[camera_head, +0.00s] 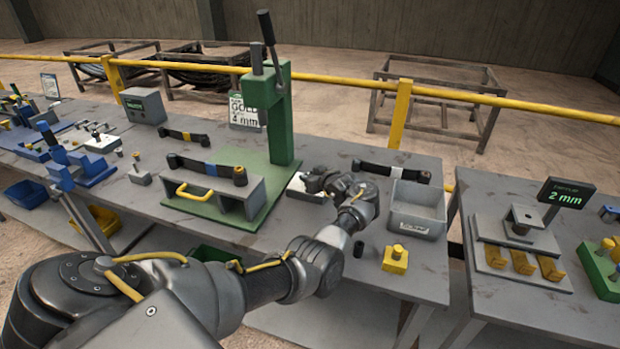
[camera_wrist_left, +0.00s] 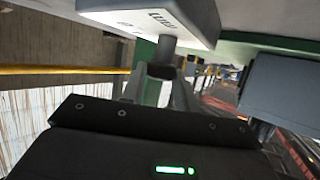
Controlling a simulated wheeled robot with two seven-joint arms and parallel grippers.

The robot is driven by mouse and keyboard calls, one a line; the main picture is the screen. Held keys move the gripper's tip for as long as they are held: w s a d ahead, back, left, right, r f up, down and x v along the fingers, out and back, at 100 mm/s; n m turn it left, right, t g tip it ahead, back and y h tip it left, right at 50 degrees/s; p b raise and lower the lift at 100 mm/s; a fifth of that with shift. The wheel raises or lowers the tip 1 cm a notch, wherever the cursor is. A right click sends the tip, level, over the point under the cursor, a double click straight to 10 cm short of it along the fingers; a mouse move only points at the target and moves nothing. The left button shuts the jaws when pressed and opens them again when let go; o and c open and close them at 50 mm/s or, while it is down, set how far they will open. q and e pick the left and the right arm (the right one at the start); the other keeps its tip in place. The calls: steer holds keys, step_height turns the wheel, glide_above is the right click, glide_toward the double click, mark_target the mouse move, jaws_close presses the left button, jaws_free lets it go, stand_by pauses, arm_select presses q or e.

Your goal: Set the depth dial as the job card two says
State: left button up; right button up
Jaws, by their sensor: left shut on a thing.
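My left gripper (camera_head: 318,182) is over the main bench, to the right of the green press. It is shut on what looks like a dial knob, mostly hidden by the gripper in the head view. A pale plate (camera_head: 297,188) shows under the gripper. In the left wrist view, a light box with printed lettering (camera_wrist_left: 158,17) is at the top, with a grey stem (camera_wrist_left: 167,46) reaching to my fingertips (camera_wrist_left: 163,70). The dial's setting cannot be read. A card (camera_head: 245,110) hanging by the press reads "GOLD" and "4 mm". My right gripper is not in view.
The green press (camera_head: 279,115) with its lever stands behind left. A grey bin (camera_head: 417,208), a dark bar (camera_head: 391,171) and a yellow block (camera_head: 396,259) lie to the right. A display (camera_head: 566,194) on the right bench reads "2 mm". A yellow rail (camera_head: 340,75) runs behind.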

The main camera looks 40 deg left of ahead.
arm_select(q)
steer(key=o, duration=1)
steer(key=v, duration=1)
steer(key=shift+s+d+r+b, duration=0.15)
steer(key=shift+d+b, duration=0.2)
